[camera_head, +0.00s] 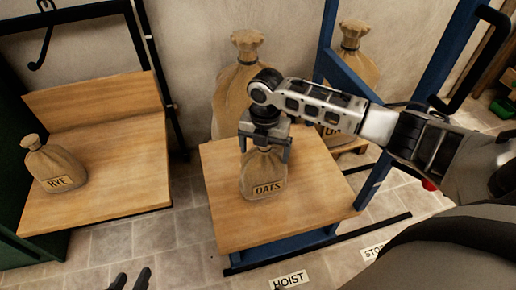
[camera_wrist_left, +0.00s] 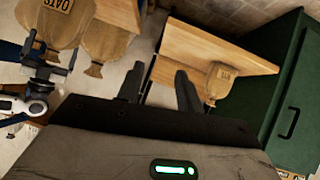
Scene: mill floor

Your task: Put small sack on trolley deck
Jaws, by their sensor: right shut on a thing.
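A small tan sack labelled OATS (camera_head: 264,176) is at the middle of the wooden trolley deck (camera_head: 310,205). It is upright; I cannot tell whether its base touches the wood. My right gripper (camera_head: 264,146) is shut on its neck from above. In the left wrist view, the right gripper (camera_wrist_left: 42,73) shows at the left edge. My left gripper (camera_head: 130,280) is low at the bottom edge, away from the sack. In the left wrist view, its fingers (camera_wrist_left: 160,88) are apart with nothing between them.
A sack labelled RYE (camera_head: 56,167) sits on a wooden shelf (camera_head: 115,175) at left. Large sacks (camera_head: 228,92) (camera_head: 355,55) stand behind the trolley. The trolley's blue frame (camera_head: 345,80) rises at right. Floor labels read HOIST (camera_head: 289,280) and partly STO (camera_head: 373,251).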

